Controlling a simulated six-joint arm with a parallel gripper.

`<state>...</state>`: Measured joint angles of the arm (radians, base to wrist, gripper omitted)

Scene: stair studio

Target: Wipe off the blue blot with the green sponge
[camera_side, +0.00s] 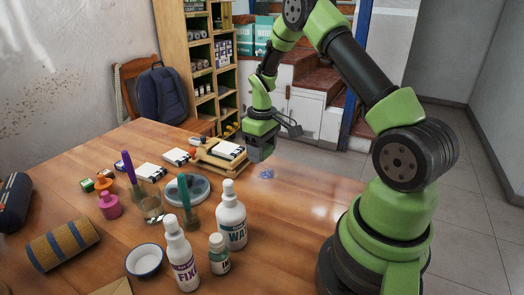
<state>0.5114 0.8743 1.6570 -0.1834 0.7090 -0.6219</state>
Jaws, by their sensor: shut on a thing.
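The blue blot (266,173) is a small pale blue patch on the wooden table, right of the middle of the picture. My gripper (259,158) points down just above and slightly left of the blot, beside the wooden stand. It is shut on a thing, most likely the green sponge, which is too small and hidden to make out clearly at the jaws. No separate sponge is plain to see on the table. I cannot tell whether the held thing touches the table.
A wooden stand (208,161) is close left of my gripper. A large white bottle (231,222), a slimmer white bottle (179,258) and a small bottle (219,255) stand in front. A round grey dish (200,193) lies left. The table right of the blot is clear.

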